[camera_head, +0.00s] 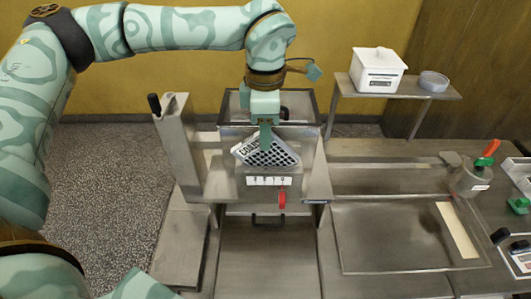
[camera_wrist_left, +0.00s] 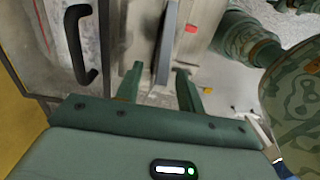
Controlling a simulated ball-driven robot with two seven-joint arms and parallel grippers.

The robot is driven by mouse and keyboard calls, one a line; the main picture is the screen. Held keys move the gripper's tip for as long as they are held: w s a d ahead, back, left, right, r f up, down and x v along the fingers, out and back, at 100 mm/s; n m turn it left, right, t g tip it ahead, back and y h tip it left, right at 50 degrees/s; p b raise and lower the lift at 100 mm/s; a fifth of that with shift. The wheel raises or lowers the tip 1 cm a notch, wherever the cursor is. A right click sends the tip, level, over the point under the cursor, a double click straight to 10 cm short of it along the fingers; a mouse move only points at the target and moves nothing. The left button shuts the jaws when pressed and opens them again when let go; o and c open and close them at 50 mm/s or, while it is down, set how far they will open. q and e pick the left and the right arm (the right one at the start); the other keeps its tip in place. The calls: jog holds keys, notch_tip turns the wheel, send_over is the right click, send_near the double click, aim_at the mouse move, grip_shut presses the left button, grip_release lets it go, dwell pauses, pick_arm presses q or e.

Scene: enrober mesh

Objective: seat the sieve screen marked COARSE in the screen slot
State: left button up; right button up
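The sieve screen (camera_head: 272,155) is a dark mesh plate with a pale border. Part of the word COARSE reads on its left edge. It sits tilted at the middle of the steel machine (camera_head: 188,150), above a white marked panel (camera_head: 269,181). My left gripper (camera_head: 265,146) points down at the screen's upper part. In the left wrist view its two fingers (camera_wrist_left: 159,72) are apart, with a thin grey edge between them and a gap beside the left finger. I cannot make out the screen slot, which the screen and gripper cover. My right gripper is not in view.
A steel jug (camera_head: 467,180) stands at right. The shallow tray (camera_head: 350,262) holds a pale strip.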

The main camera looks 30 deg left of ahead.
pick_arm(q)
grip_shut()
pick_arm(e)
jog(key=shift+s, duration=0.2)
